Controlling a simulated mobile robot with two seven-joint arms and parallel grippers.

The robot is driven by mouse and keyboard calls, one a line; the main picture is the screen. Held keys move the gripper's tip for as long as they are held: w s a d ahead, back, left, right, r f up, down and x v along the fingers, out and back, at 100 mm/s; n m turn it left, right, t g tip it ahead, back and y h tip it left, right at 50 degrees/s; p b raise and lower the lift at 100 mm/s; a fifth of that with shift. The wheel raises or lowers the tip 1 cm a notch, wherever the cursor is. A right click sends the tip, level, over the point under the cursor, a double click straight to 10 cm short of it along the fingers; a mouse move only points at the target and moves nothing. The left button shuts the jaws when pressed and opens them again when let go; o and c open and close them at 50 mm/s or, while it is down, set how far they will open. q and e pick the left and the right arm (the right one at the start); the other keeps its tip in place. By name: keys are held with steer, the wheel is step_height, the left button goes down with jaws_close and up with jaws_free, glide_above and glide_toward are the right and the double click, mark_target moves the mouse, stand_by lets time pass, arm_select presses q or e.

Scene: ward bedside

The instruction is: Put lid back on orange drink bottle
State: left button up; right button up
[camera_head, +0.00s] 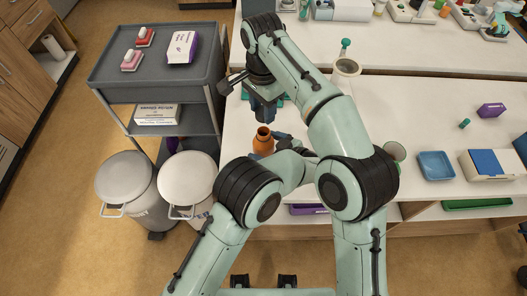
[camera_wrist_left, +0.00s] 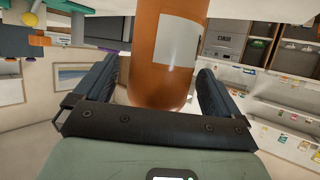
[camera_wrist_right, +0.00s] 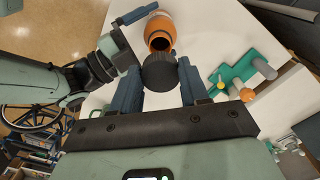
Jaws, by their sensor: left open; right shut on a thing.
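The orange drink bottle (camera_head: 263,142) stands upright on the white counter with its mouth uncovered. It also shows in the right wrist view (camera_wrist_right: 161,25) and fills the middle of the left wrist view (camera_wrist_left: 165,60). My left gripper (camera_head: 276,141) is open, with its fingers on either side of the bottle. My right gripper (camera_head: 263,110) is above and just behind the bottle in the head view. It is shut on a dark round lid (camera_wrist_right: 160,72), which appears close to the bottle mouth in the right wrist view. In the head view the lid is hidden.
A teal rack (camera_wrist_right: 236,76) with pegs stands beside the bottle, partly hidden by my right arm in the head view. A grey cart (camera_head: 108,75) and two white bins (camera_head: 124,178) stand left of the counter. A blue tray (camera_head: 436,166) lies to the right.

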arm_select(q)
steer(key=shift+w+a+f, duration=0.3)
steer(key=shift+w+a, duration=0.1)
steer(key=shift+a, duration=0.1)
steer(key=c, duration=1.5)
arm_select(e)
steer(key=shift+f, duration=2.5)
steer(key=shift+f, duration=0.9)
steer(key=shift+f, duration=0.5)
